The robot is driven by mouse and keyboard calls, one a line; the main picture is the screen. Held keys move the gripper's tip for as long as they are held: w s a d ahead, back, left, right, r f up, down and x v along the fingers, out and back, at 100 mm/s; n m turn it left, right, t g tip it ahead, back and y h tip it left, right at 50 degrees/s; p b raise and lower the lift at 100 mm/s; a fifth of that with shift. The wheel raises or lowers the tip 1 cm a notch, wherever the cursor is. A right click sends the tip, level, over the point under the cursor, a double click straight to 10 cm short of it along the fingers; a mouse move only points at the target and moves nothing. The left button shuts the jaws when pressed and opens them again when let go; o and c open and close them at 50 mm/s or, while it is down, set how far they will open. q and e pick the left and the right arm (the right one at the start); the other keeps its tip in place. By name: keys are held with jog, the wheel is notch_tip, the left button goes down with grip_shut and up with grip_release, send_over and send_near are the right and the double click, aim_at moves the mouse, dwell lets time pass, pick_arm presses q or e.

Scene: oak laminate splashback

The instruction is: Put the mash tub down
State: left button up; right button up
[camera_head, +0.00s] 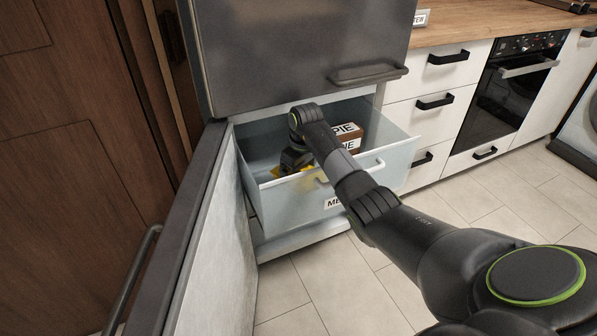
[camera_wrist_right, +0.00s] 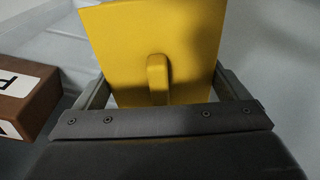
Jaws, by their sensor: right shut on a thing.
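The mash tub, a yellow tub with a small raised tab, fills the upper middle of the right wrist view (camera_wrist_right: 190,45). My right gripper (camera_wrist_right: 158,90) is shut on it, with one finger at each side. In the head view my right arm reaches down into the open pale drawer (camera_head: 400,156). Only a little yellow of the tub (camera_head: 277,172) shows there, beneath the right gripper (camera_head: 292,164). The tub is in the left part of the drawer. I cannot tell whether it touches the drawer floor. My left gripper is not in view.
The drawer front has a handle and a partly hidden label starting ME. An open door (camera_head: 215,235) stands at the left. A grey upper door (camera_head: 300,55) is above the drawer.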

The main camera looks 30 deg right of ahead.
jog(key=o, duration=1)
jog(key=shift+f, duration=0.2)
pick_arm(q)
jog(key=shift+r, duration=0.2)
pick_arm(e)
jog(key=shift+r, duration=0.1)
jog(key=shift+r, duration=0.3)
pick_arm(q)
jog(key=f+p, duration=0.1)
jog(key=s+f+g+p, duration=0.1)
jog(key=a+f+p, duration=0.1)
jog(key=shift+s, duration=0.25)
pick_arm(e)
jog(key=r, duration=0.4)
jog(key=s+r, duration=0.1)
jog(key=r, duration=0.7)
jog(key=shift+s+d+r, duration=0.2)
jog(key=shift+s+d, duration=0.05)
